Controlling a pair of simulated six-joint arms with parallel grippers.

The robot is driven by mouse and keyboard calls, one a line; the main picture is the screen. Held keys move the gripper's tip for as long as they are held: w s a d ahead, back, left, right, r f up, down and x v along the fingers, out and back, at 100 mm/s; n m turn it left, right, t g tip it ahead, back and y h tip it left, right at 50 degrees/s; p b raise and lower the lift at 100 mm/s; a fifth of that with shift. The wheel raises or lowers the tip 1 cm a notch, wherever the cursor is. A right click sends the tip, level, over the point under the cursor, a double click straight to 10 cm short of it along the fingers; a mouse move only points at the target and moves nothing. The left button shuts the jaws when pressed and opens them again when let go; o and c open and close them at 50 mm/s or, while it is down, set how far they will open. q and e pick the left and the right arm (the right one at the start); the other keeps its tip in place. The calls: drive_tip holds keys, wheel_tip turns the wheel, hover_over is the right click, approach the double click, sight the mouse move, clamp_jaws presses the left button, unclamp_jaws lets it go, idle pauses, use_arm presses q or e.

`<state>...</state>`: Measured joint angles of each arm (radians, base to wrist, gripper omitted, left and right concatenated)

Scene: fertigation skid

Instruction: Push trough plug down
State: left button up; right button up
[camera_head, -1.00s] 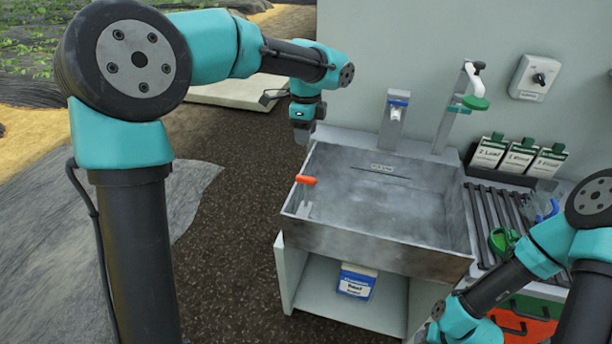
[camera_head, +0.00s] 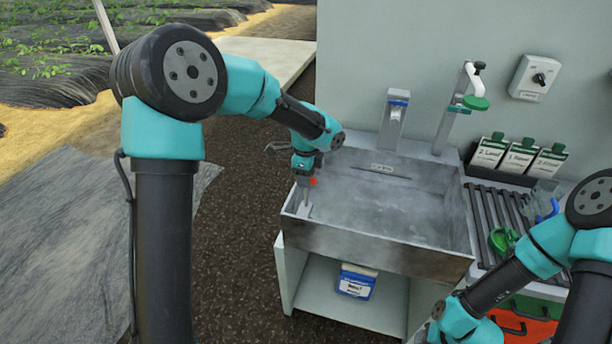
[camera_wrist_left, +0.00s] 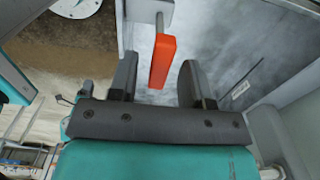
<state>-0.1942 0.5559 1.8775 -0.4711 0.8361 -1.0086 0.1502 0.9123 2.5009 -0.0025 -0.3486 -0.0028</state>
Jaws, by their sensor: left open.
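The grey metal trough (camera_head: 395,237) sits on a white cabinet. An orange handle (camera_head: 313,182) sits at the trough's left wall, mostly behind my left gripper (camera_head: 304,198) in the head view. In the left wrist view, the orange handle (camera_wrist_left: 163,62) hangs from a grey rod, and my left gripper (camera_wrist_left: 158,84) is open with a finger on either side of it. Clear gaps show there between handle and fingers. No separate plug can be made out. My right arm shows at the lower right, but its gripper fingers do not show.
White and green packets (camera_head: 520,157) stand at right, above a slatted rack (camera_head: 490,212). The trough's middle is open and clear.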

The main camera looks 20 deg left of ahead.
use_arm(q)
drive_tip(key=shift+f, duration=0.15)
drive_tip(key=shift+c, duration=0.3)
clamp_jaws()
